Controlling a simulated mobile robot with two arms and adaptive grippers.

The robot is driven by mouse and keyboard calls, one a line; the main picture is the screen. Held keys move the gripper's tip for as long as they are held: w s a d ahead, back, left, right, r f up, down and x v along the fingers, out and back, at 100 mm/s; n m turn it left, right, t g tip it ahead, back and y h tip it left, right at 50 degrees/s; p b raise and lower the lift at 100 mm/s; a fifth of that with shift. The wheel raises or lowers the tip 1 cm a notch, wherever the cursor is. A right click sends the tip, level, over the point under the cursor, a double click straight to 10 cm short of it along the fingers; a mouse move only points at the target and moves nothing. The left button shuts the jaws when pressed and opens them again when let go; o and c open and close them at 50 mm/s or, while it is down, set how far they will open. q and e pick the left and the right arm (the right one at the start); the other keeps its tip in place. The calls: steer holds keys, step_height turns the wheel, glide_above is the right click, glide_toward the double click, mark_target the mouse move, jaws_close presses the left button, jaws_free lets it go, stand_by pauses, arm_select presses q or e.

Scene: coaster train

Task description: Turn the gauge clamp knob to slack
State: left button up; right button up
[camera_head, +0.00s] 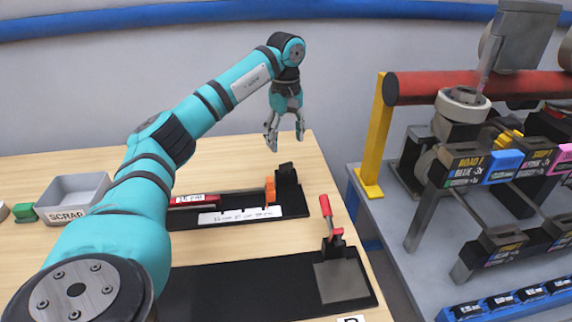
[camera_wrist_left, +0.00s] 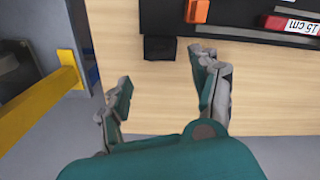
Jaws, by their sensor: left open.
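The gauge (camera_head: 296,209) is a black base on the wooden table, with a white marked scale strip (camera_head: 240,214) and an upright orange piece (camera_head: 270,190). A small black block (camera_head: 287,173) stands at its right back corner and may be the clamp knob; I cannot tell its setting. In the left wrist view the black block (camera_wrist_left: 160,48) and orange piece (camera_wrist_left: 197,11) show beyond my fingers. My left gripper (camera_head: 285,138) is open, empty and pointing down, above the table's back right part, apart from the gauge. My right gripper is not in view.
A red bar labelled 15 cm (camera_wrist_left: 290,25) lies on the gauge. A red-handled clamp (camera_head: 328,215) with a grey plate (camera_head: 342,280) stands in front. A grey SCRAP bin (camera_head: 75,192) is left. A yellow post (camera_head: 376,140) and grey rack bench (camera_head: 395,220) stand right.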

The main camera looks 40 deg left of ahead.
mark_target(286, 163)
arm_select(q)
step_height(286, 163, down, 8)
steer(key=shift+r, duration=0.1)
steer(key=shift+c, duration=0.3)
steer(key=c, duration=1.1)
steer(key=shift+p, duration=0.3)
